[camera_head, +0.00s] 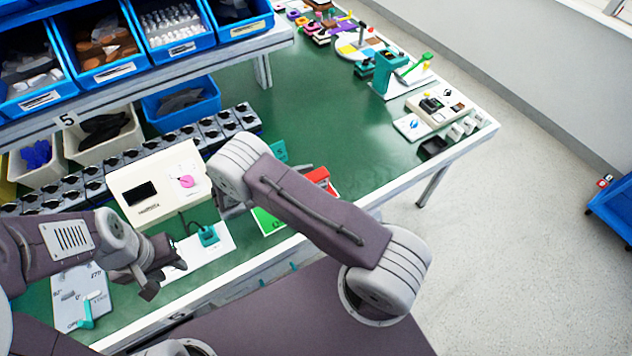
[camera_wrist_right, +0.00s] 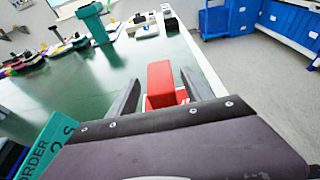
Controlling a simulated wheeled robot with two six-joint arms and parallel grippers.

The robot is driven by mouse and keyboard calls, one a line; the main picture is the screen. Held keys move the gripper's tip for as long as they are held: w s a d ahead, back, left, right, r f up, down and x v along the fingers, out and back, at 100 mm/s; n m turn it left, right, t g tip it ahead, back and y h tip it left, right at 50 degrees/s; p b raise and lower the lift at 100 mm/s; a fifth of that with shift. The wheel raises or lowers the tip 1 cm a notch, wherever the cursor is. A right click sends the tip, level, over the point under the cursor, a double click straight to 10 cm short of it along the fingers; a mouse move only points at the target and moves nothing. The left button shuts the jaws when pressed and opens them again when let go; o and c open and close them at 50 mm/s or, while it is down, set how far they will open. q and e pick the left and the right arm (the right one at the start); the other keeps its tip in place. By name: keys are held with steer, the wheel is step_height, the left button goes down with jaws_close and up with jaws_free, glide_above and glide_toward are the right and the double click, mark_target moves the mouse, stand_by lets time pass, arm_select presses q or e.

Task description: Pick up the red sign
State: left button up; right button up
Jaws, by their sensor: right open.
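The red sign (camera_head: 318,177) is on the green table, partly hidden behind my right arm in the head view. In the right wrist view the red sign (camera_wrist_right: 161,84) stands up beyond and between the two fingers of my right gripper (camera_wrist_right: 160,92). The gripper is open, and I cannot tell whether either finger touches the sign. In the head view the right gripper (camera_head: 232,203) is mostly hidden by its own arm. My left gripper (camera_head: 150,276) hangs over the table's front left, near a white plate; its finger gap is unclear.
A teal sign (camera_wrist_right: 42,150) stands left of the right gripper. A green sign (camera_head: 266,220) lies beside the red one. A cream box (camera_head: 158,184) with a pink knob is to the left. Blue bins (camera_head: 178,28) fill the rear shelf. The table's middle is clear.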

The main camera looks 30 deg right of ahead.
mark_target(327, 173)
steer(key=p+x, duration=0.1)
steer(key=x, duration=0.3)
steer(key=shift+d+f, duration=0.1)
steer(key=shift+d, duration=0.3)
steer(key=shift+a, duration=0.15)
steer(key=c, duration=0.6)
jaws_close()
steer(key=shift+r, duration=0.45)
steer(key=r, duration=0.2)
steer(key=s+r, duration=0.1)
steer(key=r, duration=0.1)
steer(key=shift+s, duration=0.1)
steer(key=s+d+r, duration=0.2)
steer(key=s+r, duration=0.4)
steer(key=s, duration=0.4)
steer(key=shift+s+d, duration=0.15)
steer(key=shift+d, duration=0.25)
